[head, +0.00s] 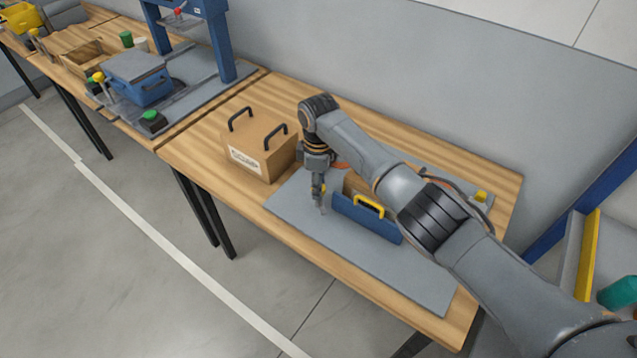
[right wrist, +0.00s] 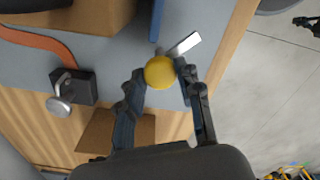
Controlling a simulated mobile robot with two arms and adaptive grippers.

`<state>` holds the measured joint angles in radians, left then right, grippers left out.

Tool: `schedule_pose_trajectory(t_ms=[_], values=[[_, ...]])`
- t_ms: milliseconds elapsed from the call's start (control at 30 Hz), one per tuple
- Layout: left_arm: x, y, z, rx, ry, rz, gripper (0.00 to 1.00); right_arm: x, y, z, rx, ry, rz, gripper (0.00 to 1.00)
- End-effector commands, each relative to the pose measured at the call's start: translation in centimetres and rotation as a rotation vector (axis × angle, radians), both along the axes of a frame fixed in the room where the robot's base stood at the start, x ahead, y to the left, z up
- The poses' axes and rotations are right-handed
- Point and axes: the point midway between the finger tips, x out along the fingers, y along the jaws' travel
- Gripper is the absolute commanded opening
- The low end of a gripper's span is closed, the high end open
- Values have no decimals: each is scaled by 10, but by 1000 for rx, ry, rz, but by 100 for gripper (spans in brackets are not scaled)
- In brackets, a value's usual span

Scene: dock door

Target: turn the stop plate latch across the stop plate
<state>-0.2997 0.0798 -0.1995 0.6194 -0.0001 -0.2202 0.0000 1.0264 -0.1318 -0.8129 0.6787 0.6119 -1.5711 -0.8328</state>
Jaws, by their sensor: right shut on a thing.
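The stop plate (head: 368,218) is a blue upright plate with a yellow handle on the grey board (head: 402,270); in the right wrist view only a thin blue edge (right wrist: 157,20) shows. The stop plate latch shows in the right wrist view as a yellow ball knob (right wrist: 160,72) with a short silver bar (right wrist: 185,44) beside it, near the end of that blue edge. My right gripper (head: 322,208) points down at the plate's left end. In the right wrist view its fingers (right wrist: 162,80) are shut on the yellow knob. My left gripper is not in view.
A cardboard box with black handles (head: 262,145) stands left of the board. A black block with a silver knob (right wrist: 72,90) and an orange strap (right wrist: 40,42) lie near the latch. A blue press frame (head: 222,45) stands at the back left. The board's front is clear.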

Motion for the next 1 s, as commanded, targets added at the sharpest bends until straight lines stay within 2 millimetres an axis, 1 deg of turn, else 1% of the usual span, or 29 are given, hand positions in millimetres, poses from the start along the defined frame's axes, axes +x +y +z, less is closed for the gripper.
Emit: schedule_pose_trajectory(t_ms=[300, 600, 800, 1000], values=[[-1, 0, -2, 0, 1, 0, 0, -1, 1, -2, 0, 3, 299, 3], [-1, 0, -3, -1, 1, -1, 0, -1, 1, -2, 1, 3, 538, 3], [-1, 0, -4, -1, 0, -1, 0, -1, 1, -2, 1, 3, 641, 3], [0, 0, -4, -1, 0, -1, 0, -1, 1, -2, 1, 4, 697, 3]])
